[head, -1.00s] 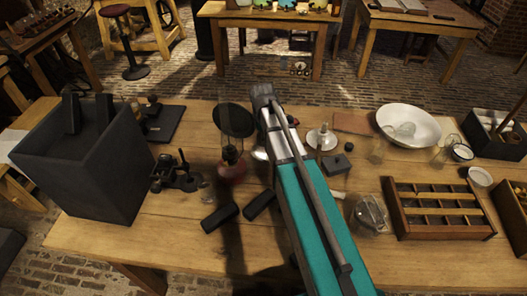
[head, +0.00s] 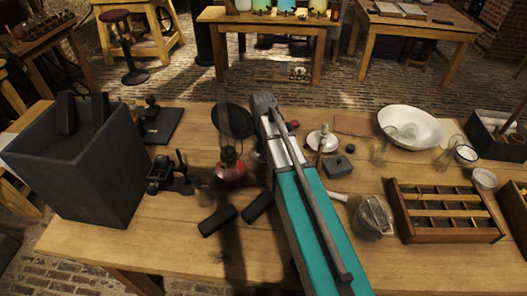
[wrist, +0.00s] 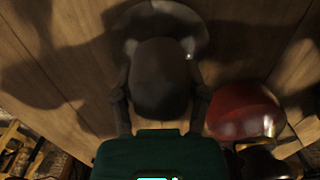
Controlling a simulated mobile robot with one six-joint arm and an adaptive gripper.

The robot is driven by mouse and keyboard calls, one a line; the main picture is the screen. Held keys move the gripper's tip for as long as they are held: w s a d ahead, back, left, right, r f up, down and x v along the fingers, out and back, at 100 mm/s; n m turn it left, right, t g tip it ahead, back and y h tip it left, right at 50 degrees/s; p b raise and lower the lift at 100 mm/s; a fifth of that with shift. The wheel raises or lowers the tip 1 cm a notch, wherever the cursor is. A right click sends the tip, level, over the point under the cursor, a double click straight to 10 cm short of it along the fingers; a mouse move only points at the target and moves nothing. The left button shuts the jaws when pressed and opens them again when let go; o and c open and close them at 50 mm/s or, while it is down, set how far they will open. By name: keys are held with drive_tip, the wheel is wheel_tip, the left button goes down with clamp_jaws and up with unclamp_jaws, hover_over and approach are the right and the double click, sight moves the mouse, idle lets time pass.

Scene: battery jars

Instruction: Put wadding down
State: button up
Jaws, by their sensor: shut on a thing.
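In the wrist view my gripper (wrist: 161,103) has its two fingers closed on the sides of a dark grey rounded lump, which I take to be the wadding (wrist: 163,80). The lump is in deep shadow, so its texture does not show. A grey round dish-like shape (wrist: 190,20) lies just beyond the lump. I cannot tell whether the lump touches it or the wooden bench top.
A red lamp base (wrist: 245,110) is close to the right finger; the lamp (head: 230,168) stands left of my arm. Two dark blocks (head: 217,220) (head: 257,206) lie in front.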

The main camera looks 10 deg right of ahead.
drive_tip(key=shift+f+b, duration=0.6)
drive_tip(key=shift+f, duration=0.35)
drive_tip(key=shift+f, duration=0.1)
drive_tip(key=o, duration=1.2)
drive_tip(key=r+p, duration=1.2)
drive_tip(key=shift+w+a+r, duration=0.1)
drive_tip(key=shift+a+r, duration=0.05)
drive_tip(key=shift+a, duration=0.05)
idle(0.5)
drive_tip(key=shift+r, duration=0.15)
